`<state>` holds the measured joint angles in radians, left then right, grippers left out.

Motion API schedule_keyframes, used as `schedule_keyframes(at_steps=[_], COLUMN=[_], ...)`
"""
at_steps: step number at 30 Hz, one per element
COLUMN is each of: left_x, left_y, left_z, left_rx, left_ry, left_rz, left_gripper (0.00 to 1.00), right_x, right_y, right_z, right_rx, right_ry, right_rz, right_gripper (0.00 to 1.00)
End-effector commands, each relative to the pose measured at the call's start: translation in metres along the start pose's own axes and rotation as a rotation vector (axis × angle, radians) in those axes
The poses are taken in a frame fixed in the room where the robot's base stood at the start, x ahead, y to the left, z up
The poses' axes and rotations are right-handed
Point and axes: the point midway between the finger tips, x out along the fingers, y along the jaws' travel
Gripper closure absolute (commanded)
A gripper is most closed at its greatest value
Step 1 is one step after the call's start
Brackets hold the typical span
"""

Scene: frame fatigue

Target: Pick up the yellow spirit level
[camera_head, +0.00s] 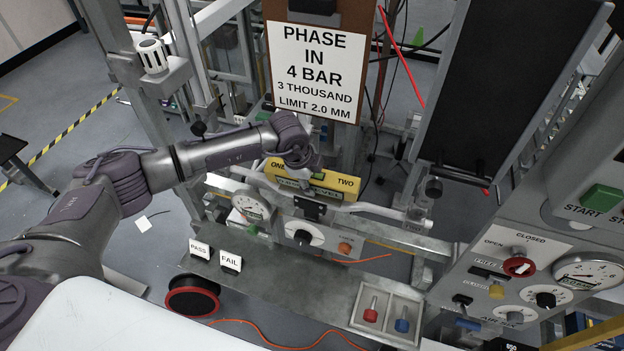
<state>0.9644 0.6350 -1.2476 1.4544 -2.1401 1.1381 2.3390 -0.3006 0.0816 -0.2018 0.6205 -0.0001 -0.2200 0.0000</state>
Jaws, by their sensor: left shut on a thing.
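The yellow spirit level (338,184) is a short bar with the words ONE and TWO on its face. It sits over the silver bicycle frame tube in the middle of the view. My left arm comes in from the left, and my left gripper (302,172) is at the level's left half, shut on it. The gripper hides part of the level's top and face. I cannot tell whether the level touches the tube below it. My right gripper is not in view.
A sign (317,70) stands behind the level. A black panel (487,85) and a control panel (530,270) stand at right. On the bench are a dial gauge (250,206), PASS (200,249) and FAIL (231,262) cards, and a tray (387,291) with red and blue-handled tools.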

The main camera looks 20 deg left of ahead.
Motion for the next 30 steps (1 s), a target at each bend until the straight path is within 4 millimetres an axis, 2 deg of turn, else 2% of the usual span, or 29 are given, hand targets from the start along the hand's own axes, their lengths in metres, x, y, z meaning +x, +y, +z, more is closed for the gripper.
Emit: schedule_keyframes(at_steps=[11, 14, 18, 30], left_x=[-0.004, -0.012, -0.033, -0.090], left_y=[-0.001, -0.005, -0.012, 0.028], left_z=[-0.001, -0.002, -0.005, -0.079], left_rx=[0.001, 0.001, 0.002, 0.006], left_ry=[0.001, 0.002, 0.002, 0.005], left_rz=[0.000, -0.003, -0.006, -0.004], left_gripper=[0.94, 0.94, 0.94, 0.94], right_x=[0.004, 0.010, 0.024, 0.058], right_y=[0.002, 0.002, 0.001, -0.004], right_z=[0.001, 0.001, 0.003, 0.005], right_rx=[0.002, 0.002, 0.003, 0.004], right_ry=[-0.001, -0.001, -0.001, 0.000], right_rz=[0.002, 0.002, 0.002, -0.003], right_gripper=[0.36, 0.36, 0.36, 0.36])
